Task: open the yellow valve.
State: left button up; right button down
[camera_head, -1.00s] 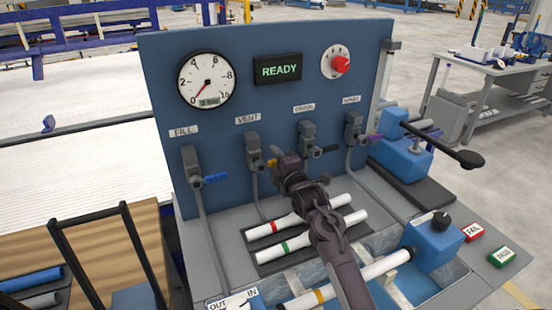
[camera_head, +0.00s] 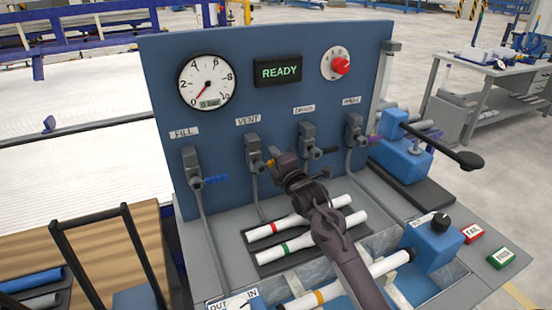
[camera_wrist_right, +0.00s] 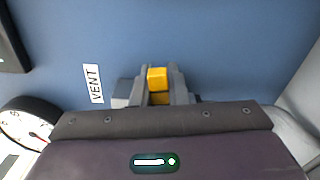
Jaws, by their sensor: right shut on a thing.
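The yellow valve handle (camera_wrist_right: 158,78) is between the two fingers of my right gripper (camera_wrist_right: 158,88) in the right wrist view, beside the VENT label (camera_wrist_right: 93,84). In the head view a small bit of the yellow handle (camera_head: 270,163) shows at the tip of my right gripper (camera_head: 276,165), next to the grey valve body (camera_head: 253,148). The gripper is shut on the handle; my wrist hides most of it. My left gripper is not in view.
The blue panel (camera_head: 290,115) also carries a blue-handled FILL valve (camera_head: 215,180), a black-handled valve (camera_head: 329,150) and a purple-handled one. The gauge (camera_head: 207,82) reads near 0 and the display (camera_head: 278,71) says READY. White pipes (camera_head: 290,242) lie below my arm.

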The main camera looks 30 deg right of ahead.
aim_at(258, 161)
jog(key=shift+w+a+r+n+b, duration=0.1)
jog(key=shift+a+r+n+b, duration=0.75)
jog(key=shift+n, duration=1.8)
jog(key=shift+s+a+r+n+b, duration=0.1)
jog(key=shift+a+r+n+b, duration=0.65)
jog(key=shift+n, duration=1.95)
jog(key=shift+w+a+r+n+b, duration=0.1)
jog(key=shift+a+r+n+b, duration=0.35)
jog(key=shift+a+n+b, duration=1.5)
jog(key=shift+d+n+p, duration=0.65)
jog(key=shift+d+n, duration=0.15)
jog(key=shift+d, duration=0.05)
jog(key=c, duration=1.4)
grip_release()
jog(key=shift+r, duration=0.1)
jog(key=shift+c, duration=0.2)
